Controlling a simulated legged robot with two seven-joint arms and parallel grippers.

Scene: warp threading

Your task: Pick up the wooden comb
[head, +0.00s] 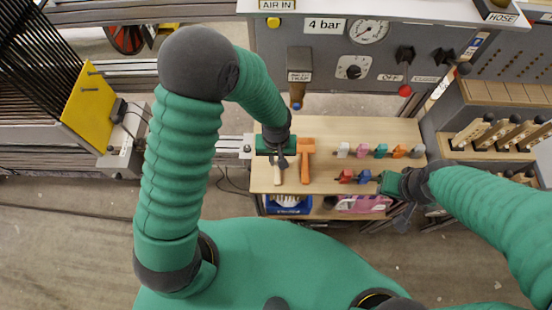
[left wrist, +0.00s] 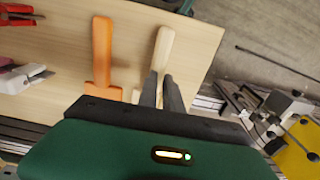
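The wooden comb (head: 278,178) appears as a pale, narrow wooden piece on the light wooden bench top (head: 330,130), left of an orange mallet-like tool. My left gripper (head: 279,160) is over it and hides part of it. In the left wrist view, the pale wooden piece (left wrist: 163,48) runs up from between the two dark fingers (left wrist: 161,90). The fingers look open, one on each side, with wood showing in the gap. I cannot tell whether they touch it. My right gripper (head: 385,183) is at the bench's right front, beside blue and red tools; its fingers are unclear.
The orange tool (head: 305,160) lies close right of the comb; it also shows in the left wrist view (left wrist: 102,60). Several coloured-handled tools (head: 380,151) lie farther right. A grey panel with a gauge (head: 369,30) stands behind. A yellow plate (head: 88,105) is at left.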

